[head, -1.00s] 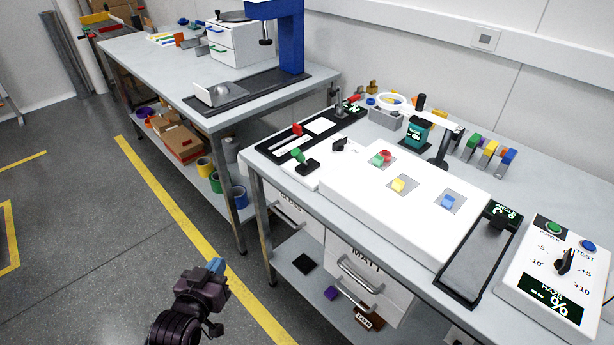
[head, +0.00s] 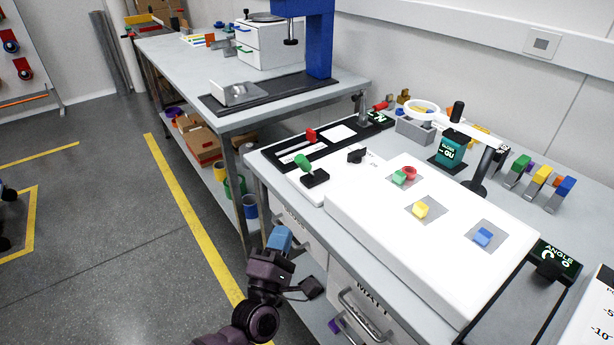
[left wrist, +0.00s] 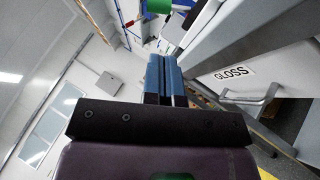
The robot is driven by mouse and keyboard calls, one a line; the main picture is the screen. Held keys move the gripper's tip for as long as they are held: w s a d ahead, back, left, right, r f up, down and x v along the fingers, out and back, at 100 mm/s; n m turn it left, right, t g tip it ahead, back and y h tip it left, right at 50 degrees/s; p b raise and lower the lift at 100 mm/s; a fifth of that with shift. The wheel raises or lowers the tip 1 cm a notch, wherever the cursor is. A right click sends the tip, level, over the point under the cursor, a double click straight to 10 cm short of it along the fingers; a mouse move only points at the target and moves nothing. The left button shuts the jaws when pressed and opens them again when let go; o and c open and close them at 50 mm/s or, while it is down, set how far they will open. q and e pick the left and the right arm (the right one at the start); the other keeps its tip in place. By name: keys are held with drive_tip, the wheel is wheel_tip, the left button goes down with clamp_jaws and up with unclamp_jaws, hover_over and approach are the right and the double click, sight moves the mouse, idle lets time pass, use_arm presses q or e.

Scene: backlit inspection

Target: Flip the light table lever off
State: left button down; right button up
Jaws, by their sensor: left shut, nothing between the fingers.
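The white light table (head: 430,245) stands on the near bench, with colored pieces on grey squares on its top. A lever with a green knob (head: 302,161) rises from a black base on the white panel at its left end. The knob leans up and to the left of the base. My left gripper (head: 279,238) is shut and empty, in front of the bench and below its top, apart from the lever. Its blue fingers (left wrist: 164,80) show together in the left wrist view. A green thing at the top of that view may be the knob; I cannot tell. My right gripper is not in view.
A black rotary knob (head: 356,155) and a black tray with a red slider (head: 311,134) sit near the lever. A ring lamp (head: 422,107) stands behind. The bench's front edge and drawers (head: 365,305) are close to my left gripper.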

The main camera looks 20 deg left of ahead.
sight(302, 168)
use_arm(q)
drive_tip(key=shift+s+a+n, duration=0.1)
drive_tip(key=shift+n, duration=0.3)
drive_tip(key=x, duration=1.4)
drive_tip(key=shift+a+r+p, duration=0.1)
drive_tip(key=shift+p, duration=0.2)
